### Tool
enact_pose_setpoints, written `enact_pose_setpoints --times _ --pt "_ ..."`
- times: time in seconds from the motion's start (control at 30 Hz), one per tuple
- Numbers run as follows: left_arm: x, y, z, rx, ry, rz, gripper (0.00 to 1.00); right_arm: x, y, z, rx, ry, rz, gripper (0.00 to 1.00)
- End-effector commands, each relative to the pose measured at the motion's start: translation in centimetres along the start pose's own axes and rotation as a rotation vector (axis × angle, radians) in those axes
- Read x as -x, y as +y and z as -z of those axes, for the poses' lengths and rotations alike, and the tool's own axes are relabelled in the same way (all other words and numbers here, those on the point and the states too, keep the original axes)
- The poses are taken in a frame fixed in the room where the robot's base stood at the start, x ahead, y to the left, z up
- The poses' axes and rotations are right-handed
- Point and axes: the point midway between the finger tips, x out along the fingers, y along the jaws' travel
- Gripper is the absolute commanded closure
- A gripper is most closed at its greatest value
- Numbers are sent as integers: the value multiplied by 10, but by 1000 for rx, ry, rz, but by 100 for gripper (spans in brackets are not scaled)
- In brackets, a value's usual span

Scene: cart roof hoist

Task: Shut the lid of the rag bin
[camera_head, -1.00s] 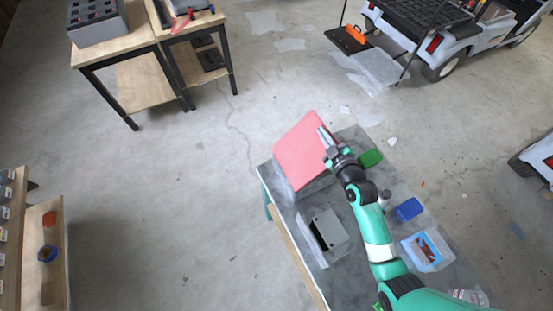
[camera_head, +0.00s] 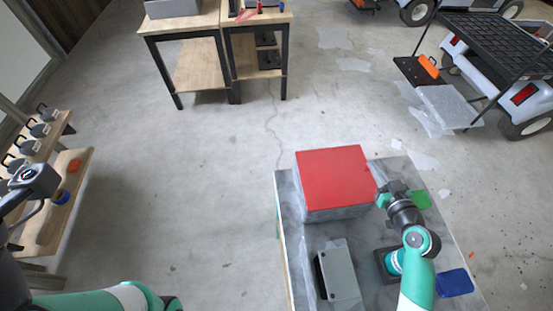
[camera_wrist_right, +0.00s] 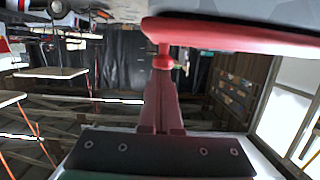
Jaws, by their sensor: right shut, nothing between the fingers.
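The rag bin (camera_head: 340,212) is a grey box on the near table, with a red lid (camera_head: 335,175) lying level over its top in the head view. I cannot tell whether a thin gap remains under the lid. My right gripper (camera_head: 384,195) is at the lid's right edge, shut and empty. In the right wrist view the red lid (camera_wrist_right: 240,38) crosses the top, and the shut fingers (camera_wrist_right: 163,85) point up to its edge, with a small red knob-like piece at their tips. My left gripper (camera_head: 36,181) shows partly at the left edge; its fingers are unclear.
On the same table (camera_head: 300,245) are a grey box with a dark slot (camera_head: 338,272), a green item (camera_head: 419,200) and a blue item (camera_head: 455,283). A workbench (camera_head: 195,60) stands behind, a cart (camera_head: 500,75) at the back right. The floor left of the table is clear.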

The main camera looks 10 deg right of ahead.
Motion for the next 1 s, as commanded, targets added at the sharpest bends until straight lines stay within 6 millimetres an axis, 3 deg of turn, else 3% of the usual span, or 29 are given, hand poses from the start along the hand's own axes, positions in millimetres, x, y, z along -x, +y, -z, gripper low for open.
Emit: enact_pose_setpoints --times 0.83,1.0 --pt "3 0 -2 0 0 0 43 -3 -4 -3 -14 -3 13 100" --pt "-10 0 9 0 0 0 43 0 -6 17 -13 -1 15 100"
